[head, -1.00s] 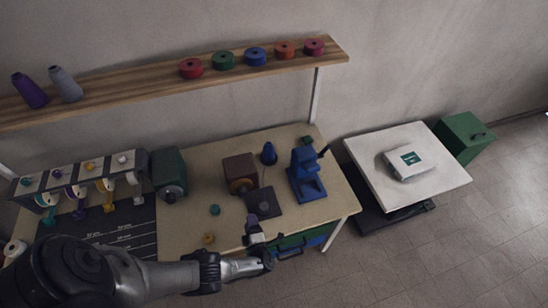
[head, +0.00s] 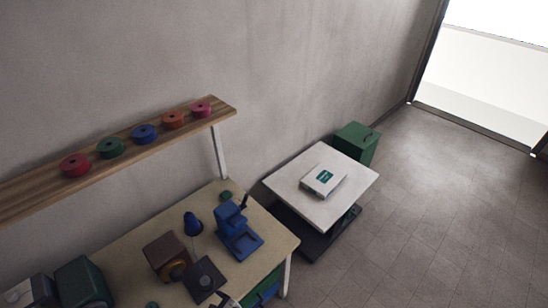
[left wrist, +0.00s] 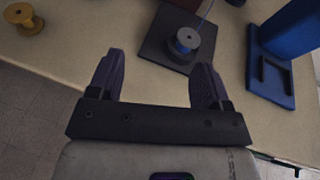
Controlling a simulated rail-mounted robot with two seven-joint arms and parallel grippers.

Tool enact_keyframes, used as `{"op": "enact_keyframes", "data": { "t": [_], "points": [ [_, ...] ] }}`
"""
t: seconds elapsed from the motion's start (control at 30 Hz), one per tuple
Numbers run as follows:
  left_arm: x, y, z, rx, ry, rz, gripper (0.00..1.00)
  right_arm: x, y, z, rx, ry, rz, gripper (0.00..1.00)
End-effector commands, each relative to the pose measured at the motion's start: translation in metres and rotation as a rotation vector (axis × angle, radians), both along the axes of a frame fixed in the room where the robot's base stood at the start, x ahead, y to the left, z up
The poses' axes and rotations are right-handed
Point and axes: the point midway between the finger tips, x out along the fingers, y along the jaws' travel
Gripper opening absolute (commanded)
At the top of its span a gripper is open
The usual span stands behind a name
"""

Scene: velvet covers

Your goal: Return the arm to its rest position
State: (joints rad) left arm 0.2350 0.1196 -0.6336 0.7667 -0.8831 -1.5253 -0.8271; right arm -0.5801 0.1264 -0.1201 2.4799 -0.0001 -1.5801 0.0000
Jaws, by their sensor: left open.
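My left gripper (left wrist: 152,85) shows in the left wrist view with its two dark fingers spread apart and nothing between them. It is over the front edge of the workbench (left wrist: 130,60), close to a dark square plate with a small spool (left wrist: 187,40) on it. In the head view only a small pale part of my arm shows at the bottom edge, and the gripper itself is not clear there. My right gripper is not in view.
On the bench (head: 130,245) stand a blue press (head: 238,230), a brown box machine (head: 165,255) and a green machine (head: 82,283). A yellow spool (left wrist: 24,18) lies near the bench edge. A white-topped platform (head: 290,185) bears a white box (head: 324,180). The floor at right is clear.

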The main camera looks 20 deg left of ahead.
Motion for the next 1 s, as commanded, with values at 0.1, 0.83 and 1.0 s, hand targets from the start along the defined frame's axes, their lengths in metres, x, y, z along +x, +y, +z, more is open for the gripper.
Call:
{"op": "enact_keyframes", "data": {
  "t": [0.1, 0.83, 1.0],
  "points": [
    [0.034, -0.042, 0.029, -0.296, -0.376, 0.201, 0.72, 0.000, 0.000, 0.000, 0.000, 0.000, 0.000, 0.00],
    [-0.017, -0.142, 0.302, -1.572, -1.045, 0.938, 0.72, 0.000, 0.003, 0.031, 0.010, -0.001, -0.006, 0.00],
    [-0.072, -0.120, 0.332, -1.595, -1.087, 0.986, 0.72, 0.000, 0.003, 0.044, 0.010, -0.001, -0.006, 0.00]
  ]
}}
